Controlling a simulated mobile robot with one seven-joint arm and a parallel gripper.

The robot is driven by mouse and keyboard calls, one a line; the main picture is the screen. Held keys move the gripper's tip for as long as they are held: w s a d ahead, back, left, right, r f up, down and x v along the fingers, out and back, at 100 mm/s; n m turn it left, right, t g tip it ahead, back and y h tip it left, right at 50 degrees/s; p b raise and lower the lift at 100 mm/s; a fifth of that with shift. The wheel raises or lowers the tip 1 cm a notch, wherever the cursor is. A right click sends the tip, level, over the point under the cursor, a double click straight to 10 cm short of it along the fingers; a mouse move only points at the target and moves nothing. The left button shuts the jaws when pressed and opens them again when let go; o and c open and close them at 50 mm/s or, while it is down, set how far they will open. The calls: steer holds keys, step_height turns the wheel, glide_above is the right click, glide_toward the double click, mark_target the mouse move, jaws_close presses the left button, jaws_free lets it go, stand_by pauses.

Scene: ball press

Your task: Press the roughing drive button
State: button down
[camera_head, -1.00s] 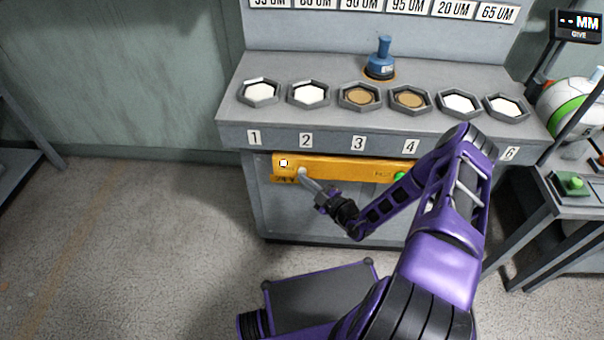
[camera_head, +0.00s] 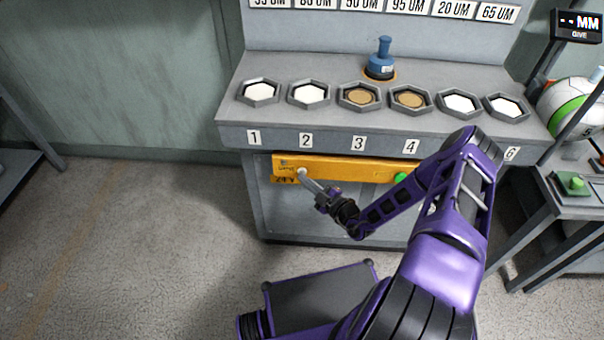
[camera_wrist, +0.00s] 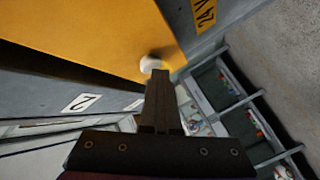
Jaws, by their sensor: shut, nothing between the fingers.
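A yellow panel (camera_head: 345,168) runs along the front of the grey bench. A white round button (camera_head: 302,173) is near its left end, and a green button (camera_head: 400,177) is near the arm on the right. The small labels on the panel are too small to read, so I cannot tell which button is the roughing drive. My gripper (camera_head: 308,181) is shut and empty, its tips at the white button. In the wrist view, the shut fingers (camera_wrist: 158,90) point at the white button (camera_wrist: 150,64) and seem to meet it; contact is not certain.
Above the panel, the bench top (camera_head: 330,119) holds several hexagonal cups and a blue-handled tool (camera_head: 381,58). A side table with a green button (camera_head: 573,182) stands at the right. The floor (camera_head: 130,240) at left is clear.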

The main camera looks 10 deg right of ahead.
steer(key=s+a+p, duration=0.2)
steer(key=s, duration=0.3)
steer(key=shift+s, duration=0.4)
stand_by(0.4)
